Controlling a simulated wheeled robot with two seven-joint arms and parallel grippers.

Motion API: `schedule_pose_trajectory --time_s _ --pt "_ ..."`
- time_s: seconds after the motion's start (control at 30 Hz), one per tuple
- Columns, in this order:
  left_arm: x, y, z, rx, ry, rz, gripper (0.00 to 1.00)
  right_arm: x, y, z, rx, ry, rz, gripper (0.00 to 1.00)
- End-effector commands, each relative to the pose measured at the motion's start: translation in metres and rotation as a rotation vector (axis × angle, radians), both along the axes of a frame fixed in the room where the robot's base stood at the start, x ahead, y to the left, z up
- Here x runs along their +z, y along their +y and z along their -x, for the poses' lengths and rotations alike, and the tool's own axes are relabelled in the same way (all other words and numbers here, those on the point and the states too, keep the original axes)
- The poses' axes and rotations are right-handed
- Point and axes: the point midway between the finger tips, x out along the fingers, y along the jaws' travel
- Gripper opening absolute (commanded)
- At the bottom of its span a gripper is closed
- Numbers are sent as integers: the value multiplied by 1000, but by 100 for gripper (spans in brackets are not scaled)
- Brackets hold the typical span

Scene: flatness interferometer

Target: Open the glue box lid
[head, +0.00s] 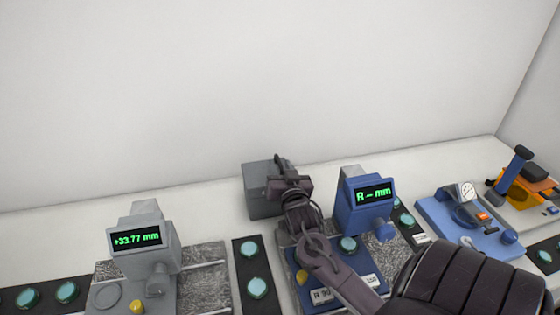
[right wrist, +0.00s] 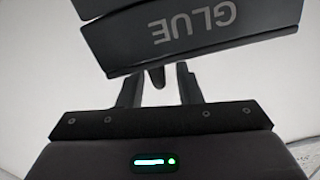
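The grey glue box (head: 258,202) stands at the back of the bench against the wall, partly hidden by my right gripper. In the right wrist view the box (right wrist: 195,35) shows upside-down "GLUE" lettering, with a dark seam above that face. My right gripper (head: 281,163) is at the box's right side near its top in the head view. In the right wrist view its two fingers (right wrist: 160,90) are apart, with a small dark tab (right wrist: 156,77) between them and gaps on both sides. I cannot tell whether the fingers touch the box. My left gripper is not in view.
A grey gauge (head: 136,240) reading +33.77 mm stands at the left. A blue gauge (head: 358,215) stands close right of my right forearm. A blue fixture with a dial (head: 460,215) and an orange tool (head: 525,185) are farther right. Teal discs lie in dark strips (head: 244,272).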

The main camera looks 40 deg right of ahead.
Motion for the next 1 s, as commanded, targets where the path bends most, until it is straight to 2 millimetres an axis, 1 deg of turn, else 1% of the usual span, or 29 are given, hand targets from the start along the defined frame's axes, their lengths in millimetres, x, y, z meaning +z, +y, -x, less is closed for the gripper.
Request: schedule_pose_trajectory --time_s 0.03,0.13,0.43,0.47,0.6,0.7,1.0 --pt "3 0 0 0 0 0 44 2 -2 -5 0 0 1 32" --pt "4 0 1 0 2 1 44 1 -5 -10 0 0 1 32" --pt "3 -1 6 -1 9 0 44 0 -7 -12 0 0 1 32" --pt "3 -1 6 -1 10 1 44 0 -7 -12 0 0 1 30" --pt "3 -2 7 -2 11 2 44 0 -7 -12 0 0 1 12" --pt "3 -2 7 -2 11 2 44 0 -6 -12 0 1 0 0" --pt "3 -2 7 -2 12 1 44 0 -6 -12 0 1 0 0"
